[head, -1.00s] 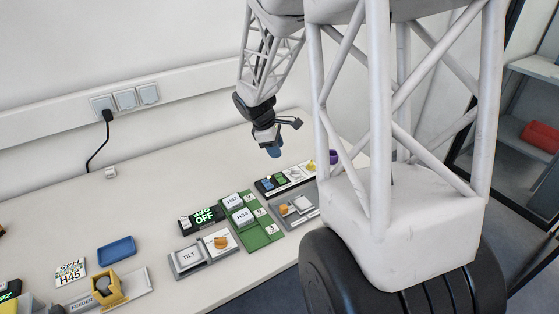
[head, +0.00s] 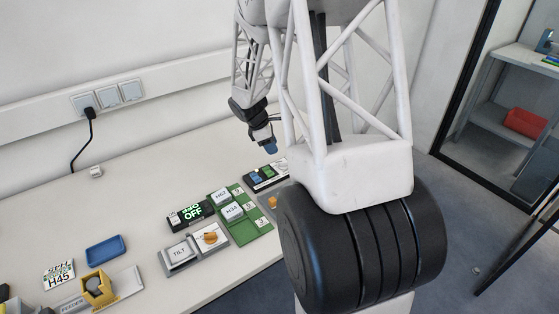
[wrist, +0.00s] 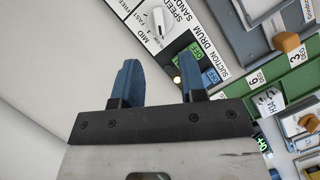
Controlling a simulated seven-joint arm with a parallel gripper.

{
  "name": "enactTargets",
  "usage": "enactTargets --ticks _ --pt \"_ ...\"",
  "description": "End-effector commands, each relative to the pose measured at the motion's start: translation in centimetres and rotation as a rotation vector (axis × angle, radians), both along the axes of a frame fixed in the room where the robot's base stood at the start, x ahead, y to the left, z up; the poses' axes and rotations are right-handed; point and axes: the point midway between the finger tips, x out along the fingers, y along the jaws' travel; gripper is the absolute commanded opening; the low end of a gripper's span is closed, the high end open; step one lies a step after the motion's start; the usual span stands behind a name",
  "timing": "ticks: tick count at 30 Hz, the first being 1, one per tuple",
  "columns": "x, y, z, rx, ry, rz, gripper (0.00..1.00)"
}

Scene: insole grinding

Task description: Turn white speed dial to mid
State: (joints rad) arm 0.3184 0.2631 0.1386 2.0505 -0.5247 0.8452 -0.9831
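The white speed dial (wrist: 158,22) is at the top of the wrist view, on a white panel printed SLOW, MID, FAST and SPEED SANDING DRUM. Which mark it points at is too small to tell. My gripper (wrist: 163,75) has its two blue fingers spread wide with nothing between them. The dial lies beyond the fingertips, apart from them. In the head view my gripper (head: 270,146) hangs above the table, near the panel with blue and green switches (head: 262,174). The dial is hidden behind my arm there.
Blue and green switches (wrist: 194,57) marked suction and drum sit beside the dial, with a small lit lamp. A green numbered board (head: 240,211), a TILT unit (head: 179,253) and a blue tray (head: 105,249) stand to the left.

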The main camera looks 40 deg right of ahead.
Motion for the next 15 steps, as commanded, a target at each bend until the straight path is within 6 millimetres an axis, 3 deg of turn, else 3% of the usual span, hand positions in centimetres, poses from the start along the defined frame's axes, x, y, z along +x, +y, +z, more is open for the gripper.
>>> enactTargets --ticks 8,15 --pt "-0.4 -0.5 -1.6 0.001 0.003 -0.001 0.38" --pt "-0.9 -1.5 -4.2 0.0 0.002 0.0 0.38"
